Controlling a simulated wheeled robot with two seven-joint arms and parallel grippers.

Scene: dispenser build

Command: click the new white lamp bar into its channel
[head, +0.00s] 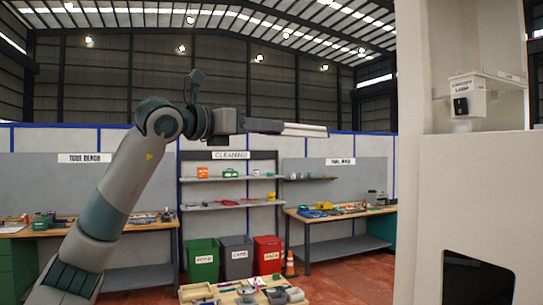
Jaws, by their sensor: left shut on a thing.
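My left arm comes in from the left and its gripper (282,127) points right at mid height. It is shut on a slim pale bar, which I take to be the white lamp bar (308,131); the bar lies nearly level and its free end points toward the dispenser. The tall cream dispenser (408,190) fills the right side, with a clear gap between it and the bar. A small labelled switch box (478,104) with a black switch sits in its upper recess, below a thin ledge (508,78). I cannot make out the channel itself. My right gripper is out of view.
A dark opening (478,280) is low in the dispenser. A low table (225,297) with small parts stands at the bottom centre. Green, grey and red bins (267,254), a traffic cone (290,264) and workbenches (340,214) are farther back. The air between bar and dispenser is free.

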